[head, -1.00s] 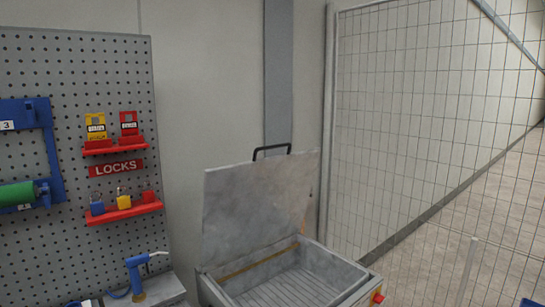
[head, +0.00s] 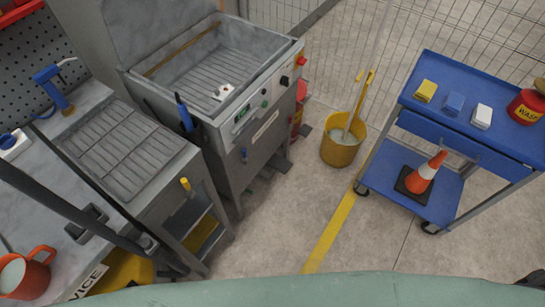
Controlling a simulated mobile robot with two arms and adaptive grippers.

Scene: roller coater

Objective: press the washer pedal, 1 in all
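The washer (head: 262,122) is a grey metal cabinet with its lid (head: 150,25) raised and its ribbed basin (head: 215,65) open. A small white item (head: 223,91) lies in the basin. Low at the washer's foot, dark and greenish parts (head: 262,180) show near the floor. I cannot tell which of them is the pedal. I cannot make out either of my grippers in the head view.
A yellow mop bucket (head: 341,148) stands on the floor right of the washer. A blue cart (head: 470,100) with a traffic cone (head: 427,172) on its lower shelf stands further right. A bench (head: 125,150) adjoins the washer at left.

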